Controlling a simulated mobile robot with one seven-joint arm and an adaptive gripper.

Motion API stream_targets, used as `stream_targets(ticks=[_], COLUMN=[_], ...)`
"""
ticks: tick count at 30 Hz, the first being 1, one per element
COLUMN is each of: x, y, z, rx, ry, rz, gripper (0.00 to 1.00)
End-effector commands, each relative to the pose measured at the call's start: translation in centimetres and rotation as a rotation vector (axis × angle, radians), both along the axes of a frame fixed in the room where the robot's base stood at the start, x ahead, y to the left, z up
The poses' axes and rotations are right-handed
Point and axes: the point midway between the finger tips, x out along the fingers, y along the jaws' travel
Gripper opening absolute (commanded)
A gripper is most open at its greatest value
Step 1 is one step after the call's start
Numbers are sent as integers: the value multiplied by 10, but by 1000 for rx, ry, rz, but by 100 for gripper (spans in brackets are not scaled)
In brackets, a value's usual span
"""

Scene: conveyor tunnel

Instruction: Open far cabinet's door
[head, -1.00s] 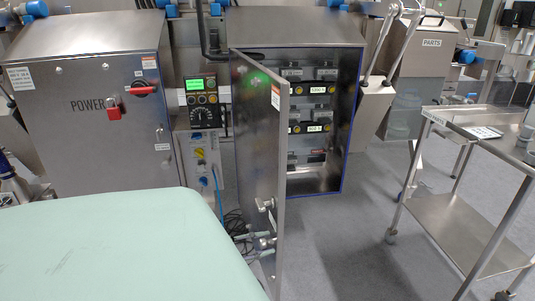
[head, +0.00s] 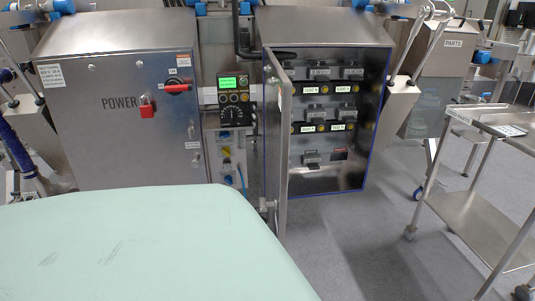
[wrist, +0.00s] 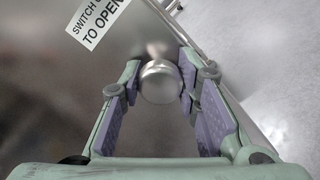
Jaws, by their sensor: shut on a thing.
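The far cabinet (head: 375,120) is the steel box right of centre in the head view, with its interior showing. Its door (head: 284,150) stands well open and is seen almost edge-on at the cabinet's left side. In the wrist view, the door's steel face (wrist: 60,95) carries a label reading "SWITCH… TO OPEN". My gripper (wrist: 160,67) has its purple-padded fingers on either side of a round metal door knob (wrist: 161,84) and is shut on it. In the head view, my gripper is not clearly visible near the door's lower part.
A closed cabinet (head: 115,125) marked POWER, with a red padlock (head: 147,107), stands to the left. A control panel (head: 235,100) is between the cabinets. A steel cart (head: 470,215) stands at the right. Grey floor (head: 360,250) is clear in front of the open cabinet.

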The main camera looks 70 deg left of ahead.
Motion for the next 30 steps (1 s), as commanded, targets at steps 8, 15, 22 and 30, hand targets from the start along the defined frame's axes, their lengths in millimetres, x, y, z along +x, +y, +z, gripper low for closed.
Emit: stream_targets(ticks=[8,15,22,30], x=[-2,-2,-1,-2], y=[1,1,1,1], z=[0,0,0,0], rx=[0,0,0,0], ry=[-1,0,0,0], rz=[-8,-8,-8,-10], gripper=[0,0,37,51])
